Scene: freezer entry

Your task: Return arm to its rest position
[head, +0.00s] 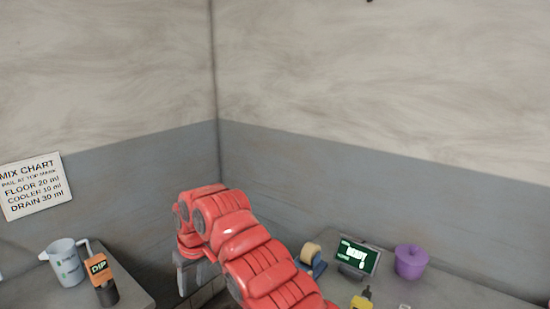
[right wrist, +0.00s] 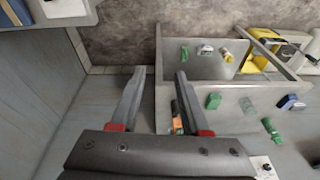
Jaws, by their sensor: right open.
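My right arm (head: 260,255) is red and segmented, and reaches up from the bottom of the head view toward the wall corner. My right gripper (head: 187,280) hangs at its end with grey fingers pointing down, partly hidden by the wrist. In the right wrist view the two fingers of my right gripper (right wrist: 160,75) are spread apart with nothing between their tips. My left gripper is not in view.
A measuring jug (head: 66,264) and an orange-black DIP item (head: 100,280) stand on the left counter. A tape dispenser (head: 311,260), a display (head: 356,257) and a purple pot (head: 410,262) stand right.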

